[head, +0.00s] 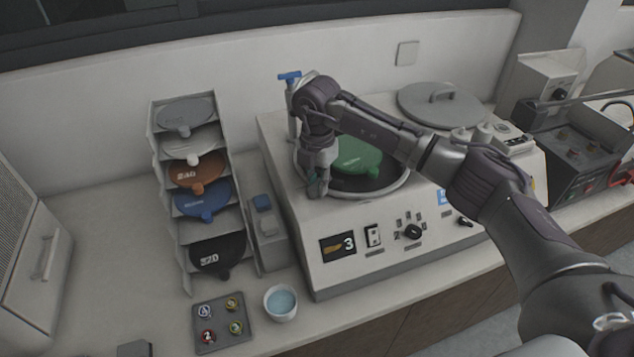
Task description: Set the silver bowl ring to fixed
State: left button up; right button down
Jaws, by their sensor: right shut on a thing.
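The silver bowl ring (378,194) runs around the round bowl in the top of the white machine (330,282). A green disc (358,155) with a tab lies inside the bowl on a dark surface. My right gripper (317,190) points down at the ring's left front edge. It is shut on the ring there, though its fingers hide the exact place of contact. My right arm crosses over the bowl from the right and hides part of the ring's far side. Whether the ring is at fixed cannot be told. My left gripper is not in view.
A blue-handled tap (290,77) stands behind my right wrist. A grey lid (440,103) lies at the machine's back right. A rack (182,262) of coloured discs, a white cup (280,303) and a grey tray (239,339) stand to the left.

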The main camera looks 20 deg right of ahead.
aim_at(343, 201)
jog(key=s+d+n+b, duration=0.4)
jog(key=shift+d+f+n, duration=0.15)
jog(key=shift+d+n, duration=0.15)
jog(key=shift+d, duration=0.1)
jog(key=shift+s+d, duration=0.15)
jog(key=shift+d, duration=0.05)
jog(key=shift+a+r, duration=0.15)
jog(key=shift+r, duration=0.05)
jog(key=c, duration=1.1)
grip_release()
jog(key=shift+d, duration=0.2)
jog(key=shift+a, duration=0.1)
jog(key=shift+r, duration=0.25)
notch_tip(343, 201, up, 12)
jog(key=shift+f, duration=0.25)
